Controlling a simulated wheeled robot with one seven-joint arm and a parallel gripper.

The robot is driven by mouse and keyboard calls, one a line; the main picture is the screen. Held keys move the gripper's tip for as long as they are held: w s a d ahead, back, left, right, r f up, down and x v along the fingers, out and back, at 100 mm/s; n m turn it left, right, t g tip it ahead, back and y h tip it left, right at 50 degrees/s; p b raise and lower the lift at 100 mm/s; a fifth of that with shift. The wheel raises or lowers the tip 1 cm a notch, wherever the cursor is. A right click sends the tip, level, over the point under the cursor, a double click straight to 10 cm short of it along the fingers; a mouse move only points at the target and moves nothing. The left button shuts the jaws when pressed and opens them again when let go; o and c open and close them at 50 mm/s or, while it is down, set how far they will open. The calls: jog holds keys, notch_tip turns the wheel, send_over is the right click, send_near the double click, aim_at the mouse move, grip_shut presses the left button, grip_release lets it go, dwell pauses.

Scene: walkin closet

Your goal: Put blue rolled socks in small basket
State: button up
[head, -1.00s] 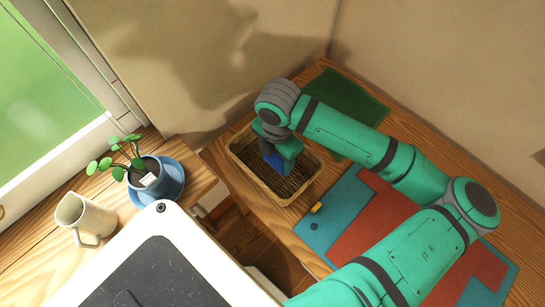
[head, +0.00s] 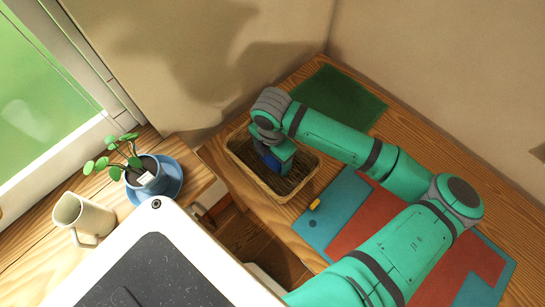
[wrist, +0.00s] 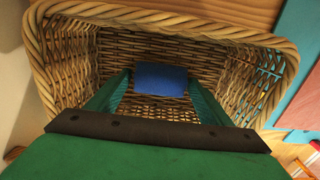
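The blue rolled socks (wrist: 160,78) show as a small blue block between my fingers in the wrist view, and as a blue patch (head: 269,160) under my gripper in the head view. My gripper (wrist: 160,88) points down into the small wicker basket (head: 303,182) and appears shut on the socks, with a finger close against each side. In the wrist view the basket's woven rim (wrist: 170,17) surrounds the fingers and socks. Whether the socks touch the basket floor cannot be told. My wrist hides part of the basket's far side in the head view.
The basket stands on a wooden top (head: 450,160) beside a green mat (head: 338,97) and red and blue folded cloth (head: 340,208) with a small yellow item (head: 314,204). A potted plant (head: 145,172) and cream pitcher (head: 82,217) stand at left.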

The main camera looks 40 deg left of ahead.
aim_at(272, 158)
jog(key=shift+r, duration=0.1)
notch_tip(272, 158, up, 12)
dwell(0.7)
dwell(0.4)
